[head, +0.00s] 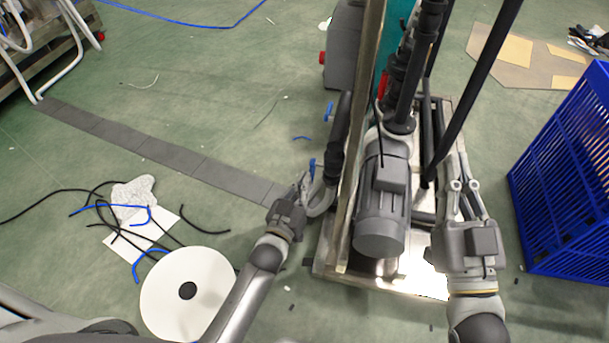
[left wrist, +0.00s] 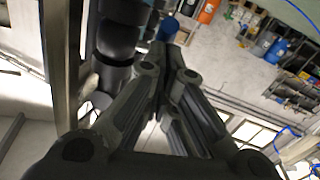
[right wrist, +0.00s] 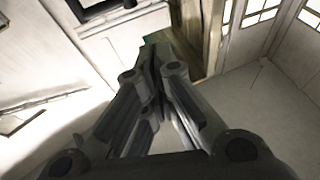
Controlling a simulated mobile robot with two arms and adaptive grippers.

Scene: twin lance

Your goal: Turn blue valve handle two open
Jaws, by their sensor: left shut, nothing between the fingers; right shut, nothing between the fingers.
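Two blue valve handles show in the head view on the grey pipe left of the pump stand. The nearer blue handle (head: 312,168) is just beside my left gripper (head: 303,180). The farther blue handle (head: 329,113) sits higher in the picture. No number is readable on either. My left gripper is shut and empty. In the left wrist view a blue piece (left wrist: 168,28) shows just past its fingertips; I cannot tell whether they touch. My right gripper (head: 461,165) is shut and empty, right of the pump motor, apart from both handles.
The grey pump motor (head: 382,215) and upright pipes stand between my arms on a metal base (head: 400,277). A blue crate (head: 565,170) is at right. A white disc (head: 188,300), loose cables and paper lie on the floor at left. Open green floor lies beyond the grey tiles.

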